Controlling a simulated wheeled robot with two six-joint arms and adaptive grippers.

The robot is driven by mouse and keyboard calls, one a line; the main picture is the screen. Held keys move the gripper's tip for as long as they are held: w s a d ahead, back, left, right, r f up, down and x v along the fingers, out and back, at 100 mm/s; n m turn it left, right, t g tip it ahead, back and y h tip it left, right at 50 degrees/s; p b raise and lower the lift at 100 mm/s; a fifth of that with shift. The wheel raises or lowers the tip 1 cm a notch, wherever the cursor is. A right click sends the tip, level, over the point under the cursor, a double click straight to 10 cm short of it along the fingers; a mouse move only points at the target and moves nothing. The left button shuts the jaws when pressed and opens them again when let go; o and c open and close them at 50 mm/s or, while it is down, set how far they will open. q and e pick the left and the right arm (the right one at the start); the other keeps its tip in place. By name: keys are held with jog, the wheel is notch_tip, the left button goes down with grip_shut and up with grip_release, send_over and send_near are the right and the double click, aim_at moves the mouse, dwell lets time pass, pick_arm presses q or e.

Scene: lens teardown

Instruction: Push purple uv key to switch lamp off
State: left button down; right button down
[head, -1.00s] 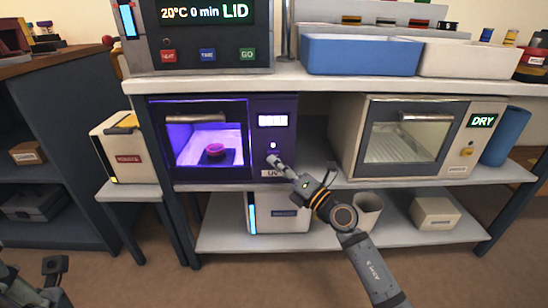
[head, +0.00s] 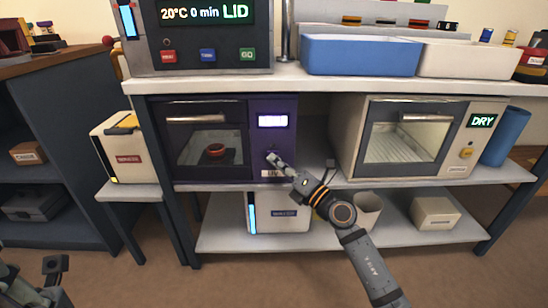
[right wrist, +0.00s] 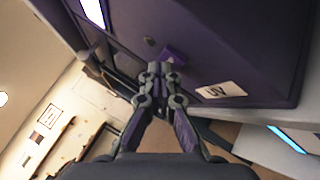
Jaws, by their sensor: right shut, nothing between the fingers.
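The dark purple UV box (head: 273,142) stands on the middle shelf with its door closed. Its window is dark, with no violet glow, and its display (head: 272,121) is lit. A round part with an orange-red rim (head: 216,150) sits inside. My right gripper (head: 271,156) is shut and empty at the box's front panel, above the UV label (head: 275,173). In the right wrist view the purple key (right wrist: 175,54) is right at my shut fingertips (right wrist: 160,68); I cannot tell whether they still touch. My left gripper (head: 55,264) shows only partly at the lower left.
A cream DRY oven (head: 452,150) stands to the right on the same shelf. A white box (head: 125,150) is on a side stand at left. Blue (head: 360,55) and white bins are on the top shelf. The floor in front is clear.

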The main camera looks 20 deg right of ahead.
jog(key=shift+s+a+p, duration=0.15)
jog(key=shift+s+p, duration=0.2)
jog(key=shift+s, duration=0.05)
jog(key=s+a+p, duration=0.1)
jog(key=s+p, duration=0.1)
jog(key=s, duration=0.3)
jog(key=shift+s+a, duration=0.3)
jog(key=shift+s, duration=0.1)
